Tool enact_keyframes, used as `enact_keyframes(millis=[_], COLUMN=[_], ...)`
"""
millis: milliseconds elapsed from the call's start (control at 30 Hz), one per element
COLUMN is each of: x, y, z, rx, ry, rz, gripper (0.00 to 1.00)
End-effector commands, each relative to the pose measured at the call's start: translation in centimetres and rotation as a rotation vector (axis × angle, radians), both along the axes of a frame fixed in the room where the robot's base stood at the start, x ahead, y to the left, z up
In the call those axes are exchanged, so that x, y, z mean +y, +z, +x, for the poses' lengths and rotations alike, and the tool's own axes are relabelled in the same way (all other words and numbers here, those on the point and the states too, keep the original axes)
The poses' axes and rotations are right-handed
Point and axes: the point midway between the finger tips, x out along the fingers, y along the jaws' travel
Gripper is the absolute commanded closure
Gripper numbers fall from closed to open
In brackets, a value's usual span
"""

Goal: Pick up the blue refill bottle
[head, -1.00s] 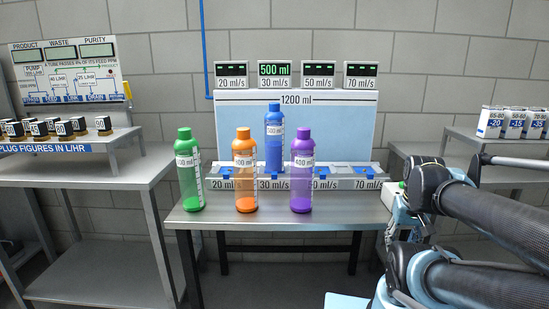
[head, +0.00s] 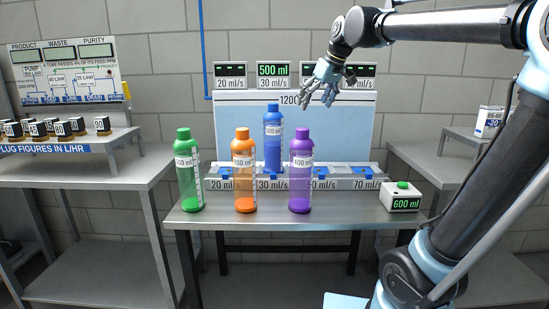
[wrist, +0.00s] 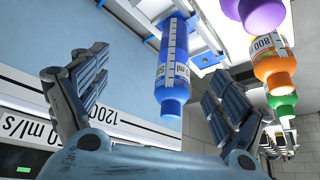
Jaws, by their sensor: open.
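The blue refill bottle (head: 273,150) stands upright at the 30 ml/s place of the dispenser rack (head: 340,184), behind the orange and purple bottles. My gripper (head: 318,98) is open and empty, above and to the right of the blue bottle, in front of the 1200 ml panel. In the wrist view the blue bottle (wrist: 174,75) appears cap downward, with its white scale and label showing. It lies beyond the gap between my spread fingers (wrist: 150,85), apart from them.
A green bottle (head: 188,175), an orange bottle (head: 244,178) and a purple bottle (head: 301,180) stand at the front of the table (head: 290,222). A small box reading 600 ml (head: 402,198) sits at the right. Flow displays (head: 230,75) line the panel top.

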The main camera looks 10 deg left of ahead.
Motion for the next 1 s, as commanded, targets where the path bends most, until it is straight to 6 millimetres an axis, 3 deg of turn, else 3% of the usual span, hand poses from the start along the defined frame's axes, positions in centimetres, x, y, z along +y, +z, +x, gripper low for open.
enact_keyframes(millis=[33,133,367,1000], x=[2.1,5.1,8.2,13.0], y=[1.4,3.3,4.9,-3.7], z=[0.6,1.3,1.9,4.8], rx=[-0.011,-0.031,-0.051,-0.052], ry=[0.037,0.094,0.148,0.149], rz=[0.009,0.023,0.039,0.039], gripper=[0.11,0.11,0.11,0.11])
